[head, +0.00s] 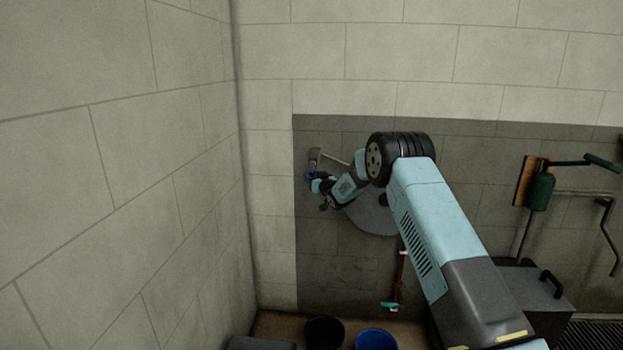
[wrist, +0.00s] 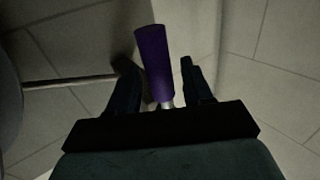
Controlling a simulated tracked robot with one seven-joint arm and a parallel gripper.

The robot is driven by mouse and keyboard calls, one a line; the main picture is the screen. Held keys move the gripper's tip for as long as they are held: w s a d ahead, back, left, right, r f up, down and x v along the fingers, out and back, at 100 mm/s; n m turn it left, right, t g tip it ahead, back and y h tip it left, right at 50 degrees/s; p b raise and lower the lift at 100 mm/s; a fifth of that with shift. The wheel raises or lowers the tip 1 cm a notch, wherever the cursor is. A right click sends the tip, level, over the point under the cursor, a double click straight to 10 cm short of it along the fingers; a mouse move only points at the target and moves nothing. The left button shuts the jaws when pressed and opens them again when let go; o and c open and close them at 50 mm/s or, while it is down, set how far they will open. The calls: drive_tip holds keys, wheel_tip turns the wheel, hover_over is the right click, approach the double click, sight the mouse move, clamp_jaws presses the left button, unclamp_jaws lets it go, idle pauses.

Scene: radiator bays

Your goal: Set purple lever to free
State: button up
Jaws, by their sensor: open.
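The purple lever handle (wrist: 154,58) shows in the wrist view, with a short metal stem at its lower end. It stands between the two dark fingers of my gripper (wrist: 158,82), which are spread apart with the handle in the gap. The handle looks nearer the left finger; whether it touches that finger I cannot tell. In the head view, my gripper (head: 318,186) is at the wall near the left corner, and a small purple bit of the lever (head: 310,175) shows beside it. The lever's base and any position marks are hidden or too small to read.
A black bucket (head: 324,332) and a blue bucket (head: 375,339) stand on the floor below. A teal-handled red pipe (head: 390,306) hangs low. The left wall is close to my gripper.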

drive_tip(key=shift+w+a, duration=0.2)
drive_tip(key=shift+w, duration=0.1)
clamp_jaws()
idle(0.4)
